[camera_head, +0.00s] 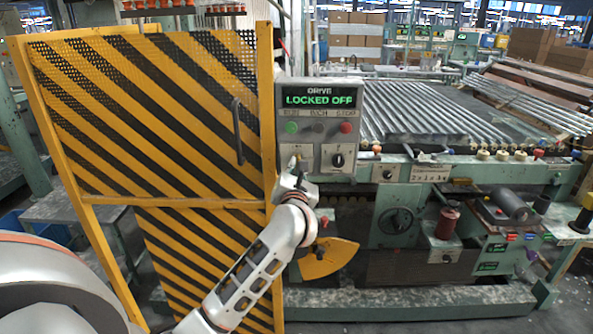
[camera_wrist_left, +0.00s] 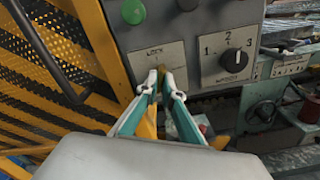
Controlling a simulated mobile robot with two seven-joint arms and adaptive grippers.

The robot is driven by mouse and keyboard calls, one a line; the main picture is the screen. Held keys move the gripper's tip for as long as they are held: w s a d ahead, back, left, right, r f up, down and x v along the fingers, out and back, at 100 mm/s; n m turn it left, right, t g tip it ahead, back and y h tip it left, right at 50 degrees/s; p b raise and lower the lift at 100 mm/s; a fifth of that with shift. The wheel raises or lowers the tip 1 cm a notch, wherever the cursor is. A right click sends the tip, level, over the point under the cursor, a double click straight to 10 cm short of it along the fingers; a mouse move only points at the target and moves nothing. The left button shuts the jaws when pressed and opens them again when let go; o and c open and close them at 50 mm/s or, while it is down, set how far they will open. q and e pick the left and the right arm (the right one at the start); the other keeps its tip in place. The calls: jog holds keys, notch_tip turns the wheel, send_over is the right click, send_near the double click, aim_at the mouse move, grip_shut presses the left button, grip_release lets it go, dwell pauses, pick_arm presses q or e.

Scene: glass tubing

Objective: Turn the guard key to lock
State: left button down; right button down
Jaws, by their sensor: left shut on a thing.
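The guard key sits in the lock plate (camera_wrist_left: 155,60) labelled "LOCK", at the lower left of the box. My left gripper (camera_wrist_left: 161,82) is shut on the key, its fingertips up against the plate; the left gripper (camera_head: 297,172) also shows in the head view. The fingers hide most of the key, so its turn angle is hard to tell. My right gripper is in neither view.
The black-and-yellow striped guard door (camera_head: 150,110), with a dark handle (camera_head: 237,130), stands just left of the box. A black selector knob (camera_wrist_left: 234,60) marked 1, 2, 3 is right of the lock. The machine bed with glass tubes (camera_head: 430,110) extends right.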

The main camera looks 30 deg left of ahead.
pick_arm(q)
jog(key=n+b, duration=0.2)
jog(key=n, duration=0.3)
jog(key=shift+f, duration=0.15)
jog(key=shift+b, duration=0.35)
jog(key=c, duration=2.2)
grip_release()
jog(key=v, duration=1.2)
jog(key=shift+s, duration=0.1)
jog(key=shift+a, duration=0.1)
